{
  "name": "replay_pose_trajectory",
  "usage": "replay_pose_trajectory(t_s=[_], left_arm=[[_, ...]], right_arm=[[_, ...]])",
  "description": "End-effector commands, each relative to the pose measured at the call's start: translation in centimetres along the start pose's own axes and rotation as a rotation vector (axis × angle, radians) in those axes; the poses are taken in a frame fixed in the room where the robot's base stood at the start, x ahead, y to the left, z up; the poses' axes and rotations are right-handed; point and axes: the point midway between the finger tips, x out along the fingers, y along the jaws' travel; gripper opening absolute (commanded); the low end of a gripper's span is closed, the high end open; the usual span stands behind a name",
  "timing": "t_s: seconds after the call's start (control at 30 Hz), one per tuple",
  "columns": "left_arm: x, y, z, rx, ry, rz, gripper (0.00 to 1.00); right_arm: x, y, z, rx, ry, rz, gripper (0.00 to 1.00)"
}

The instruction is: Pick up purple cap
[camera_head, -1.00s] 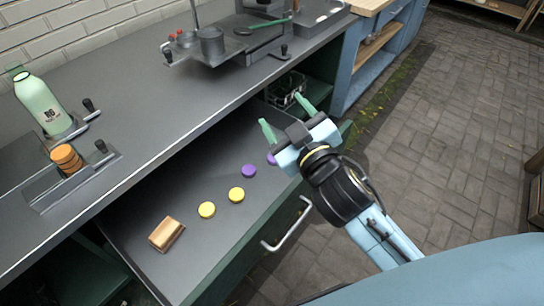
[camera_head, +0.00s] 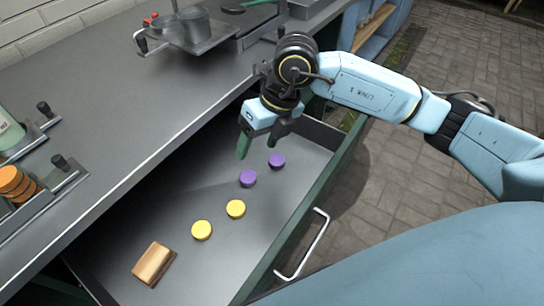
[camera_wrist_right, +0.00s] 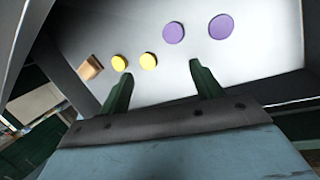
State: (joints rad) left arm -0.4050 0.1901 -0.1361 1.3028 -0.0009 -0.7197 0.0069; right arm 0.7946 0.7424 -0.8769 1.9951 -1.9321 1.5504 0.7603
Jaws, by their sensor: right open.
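Two purple caps lie in the open drawer (camera_head: 205,255). One purple cap (camera_head: 248,178) is nearer the yellow caps, and the other purple cap (camera_head: 276,160) is farther back to the right. The right wrist view shows both, one purple cap (camera_wrist_right: 173,32) and another purple cap (camera_wrist_right: 221,27), beyond the fingertips. My right gripper (camera_head: 262,148) is open and empty, pointing down above the drawer, just behind and above the caps. Its two green fingers also show in the right wrist view (camera_wrist_right: 160,80). My left gripper is not in view.
Two yellow caps, one (camera_head: 236,209) and another (camera_head: 202,230), and a wooden block (camera_head: 154,263) lie in the same drawer. The drawer handle (camera_head: 303,246) is at its front. The grey counter (camera_head: 120,110) overhangs on the left, with orange discs (camera_head: 14,184) and a bottle.

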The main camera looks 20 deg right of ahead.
Motion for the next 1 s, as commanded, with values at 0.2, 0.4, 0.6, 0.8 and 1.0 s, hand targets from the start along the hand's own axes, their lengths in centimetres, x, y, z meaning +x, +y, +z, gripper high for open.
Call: replay_pose_trajectory(t_s=[0.2,0.4,0.6,0.8,1.0], left_arm=[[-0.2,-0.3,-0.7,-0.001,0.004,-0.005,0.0],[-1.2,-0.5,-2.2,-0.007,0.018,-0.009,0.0],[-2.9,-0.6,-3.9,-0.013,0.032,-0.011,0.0],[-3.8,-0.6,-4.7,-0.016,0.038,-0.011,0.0],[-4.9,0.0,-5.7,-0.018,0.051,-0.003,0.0]], right_arm=[[-1.7,-6.4,0.3,0.072,0.022,-0.287,0.65],[0.8,-7.8,0.1,0.083,0.03,-0.316,0.65],[4.3,-8.9,0.0,0.082,0.029,-0.314,0.65],[5.7,-9.4,0.0,0.08,0.026,-0.313,0.65],[7.6,-9.8,0.0,0.079,0.028,-0.311,0.65]])
